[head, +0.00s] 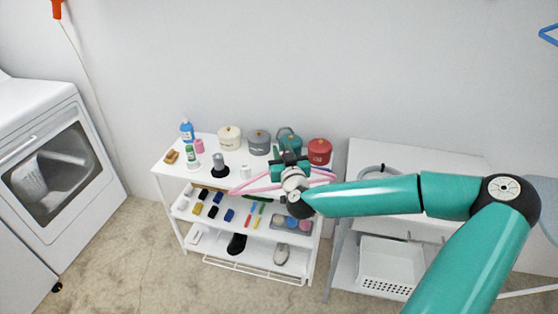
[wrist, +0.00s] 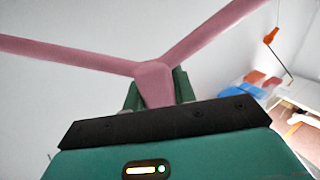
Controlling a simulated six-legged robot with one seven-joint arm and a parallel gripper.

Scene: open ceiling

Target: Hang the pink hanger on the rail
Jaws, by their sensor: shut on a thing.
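The pink hanger (wrist: 155,80) is held in my gripper (wrist: 155,98) in the wrist view, gripped at the joint where its two arms meet. One arm of the hanger runs to the left and the other up to the right. In the head view the pink hanger (head: 255,184) extends on both sides of my gripper (head: 289,168), which is above the right part of the white shelf unit. The hanger's hook cannot be made out. I cannot identify the rail with certainty; a white bar (head: 250,272) runs along the front of the shelf unit's bottom level.
The white shelf unit (head: 170,165) carries several pots, bottles and small items. A washing machine (head: 55,150) stands at the left. A white sink unit (head: 370,150) with a white basket (head: 385,270) is at the right. A blue hanger-like shape (head: 548,34) shows at the upper right edge.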

